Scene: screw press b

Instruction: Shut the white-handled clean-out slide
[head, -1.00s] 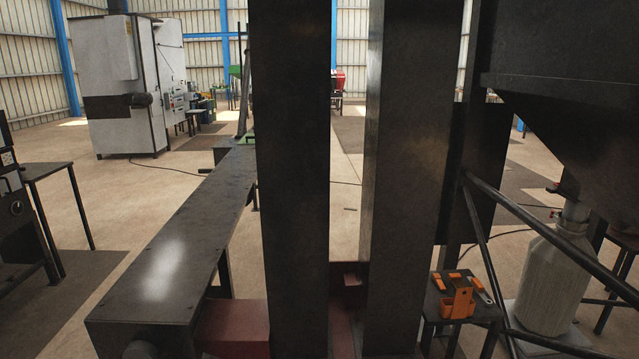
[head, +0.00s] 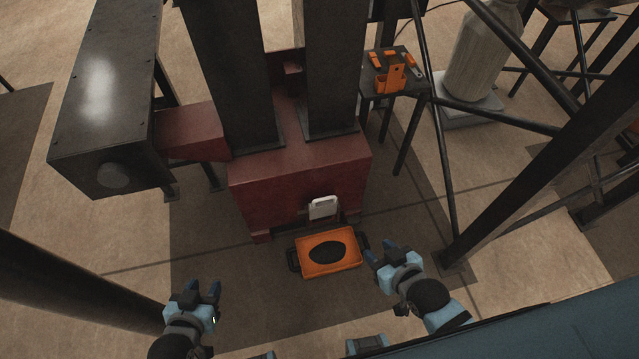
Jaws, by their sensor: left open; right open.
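The white handle (head: 322,207) of the clean-out slide shows low on the front of the red machine base (head: 300,177). Thin rods seem to join it to the base; how far the slide stands out is hard to tell. An orange tray (head: 312,262) with dark side handles and a dark patch inside sits on the floor just below it. My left gripper (head: 203,286) is open and empty, left of and nearer than the tray. My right gripper (head: 380,252) is open and empty, close to the tray's right handle; I cannot tell if they touch.
Two dark columns (head: 230,70) rise from the red base. A dark beam box (head: 110,90) stands at left. A small table (head: 404,90) with orange tools and a pale sack (head: 480,60) are at right. Dark diagonal struts (head: 440,150) stand right of the base. Floor around the tray is open.

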